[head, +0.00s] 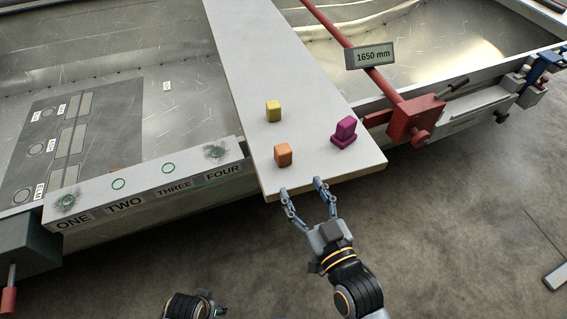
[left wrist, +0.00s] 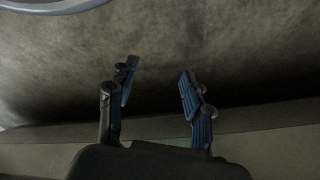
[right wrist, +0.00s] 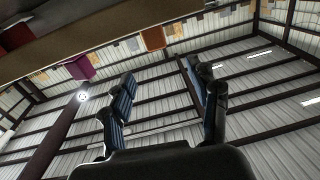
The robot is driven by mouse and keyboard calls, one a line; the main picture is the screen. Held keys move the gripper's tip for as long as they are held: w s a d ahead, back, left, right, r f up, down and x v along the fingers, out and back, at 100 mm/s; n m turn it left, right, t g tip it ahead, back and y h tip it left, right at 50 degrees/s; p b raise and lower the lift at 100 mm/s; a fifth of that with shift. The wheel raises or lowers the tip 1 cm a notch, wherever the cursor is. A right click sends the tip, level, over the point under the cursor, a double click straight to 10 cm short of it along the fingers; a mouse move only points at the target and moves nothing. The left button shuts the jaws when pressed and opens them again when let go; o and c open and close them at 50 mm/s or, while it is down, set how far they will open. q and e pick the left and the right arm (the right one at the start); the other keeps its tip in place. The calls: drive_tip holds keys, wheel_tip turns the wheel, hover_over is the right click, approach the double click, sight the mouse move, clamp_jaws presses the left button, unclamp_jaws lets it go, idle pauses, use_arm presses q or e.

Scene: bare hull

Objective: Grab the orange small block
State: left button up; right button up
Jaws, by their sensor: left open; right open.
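The small orange block (head: 283,155) stands on the pale board (head: 262,60), close to the board's near end. My right gripper (head: 302,184) is open and empty, its fingertips by the near edge of the board, just short of the orange block and a little to its right. In the right wrist view an orange block (right wrist: 153,38) shows at the top beyond the open fingers (right wrist: 160,92). My left gripper (left wrist: 157,85) is open and empty in the left wrist view. In the head view only part of the left arm shows at the bottom.
A yellow block (head: 273,111) stands behind the orange one. A red clamp (head: 412,119) sits right of the board, with a red bar and a "1650 mm" sign (head: 371,56). Bare floor lies in front.

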sight(286, 156)
drive_tip(key=x, duration=0.7)
drive_tip(key=shift+w+f+b, duration=0.1)
drive_tip(key=shift+w+b, duration=0.15)
drive_tip(key=shift+b, duration=0.1)
drive_tip(key=b+x, duration=0.1)
drive_tip(key=x, duration=0.4)
drive_tip(key=shift+d+f, duration=0.15)
use_arm(q)
wheel_tip(286, 156, up, 6)
drive_tip(key=w, duration=0.1)
drive_tip(key=shift+w+d, duration=0.15)
drive_tip(key=shift+w, duration=0.15)
use_arm(e)
drive_tip(key=shift+c, duration=0.5)
drive_tip(key=c, duration=1.2)
drive_tip(key=shift+o, duration=0.2)
